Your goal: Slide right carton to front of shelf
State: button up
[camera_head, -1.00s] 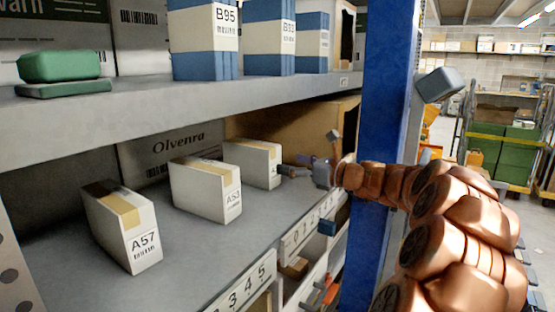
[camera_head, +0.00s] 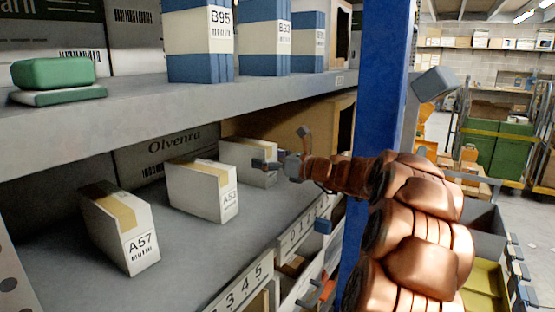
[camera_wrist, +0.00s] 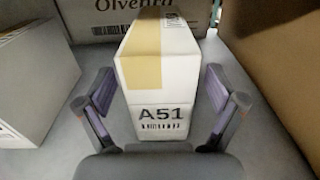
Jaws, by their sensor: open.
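The right carton (camera_head: 247,160) is white with a tan tape strip and stands at the right end of a row of three on the lower shelf (camera_head: 190,262). In the wrist view the carton (camera_wrist: 158,80) shows the label A51 and stands upright between the two fingers. My gripper (camera_head: 266,162) is at its front in the head view and hides part of its face. In the wrist view my gripper (camera_wrist: 162,100) is open, with one finger on each side of the carton's front end and a gap on both sides.
The middle carton (camera_head: 203,188) and the left carton A57 (camera_head: 122,228) stand to the left. A large brown box (camera_head: 290,130) is behind and right. A blue rack post (camera_head: 377,110) stands beside my arm. The upper shelf (camera_head: 180,100) overhangs. The front shelf area is bare.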

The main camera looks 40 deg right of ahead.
jog(key=shift+w+a, duration=0.15)
jog(key=shift+w, duration=0.35)
jog(key=shift+c, duration=0.4)
jog(key=shift+s, duration=0.1)
jog(key=c, duration=1.5)
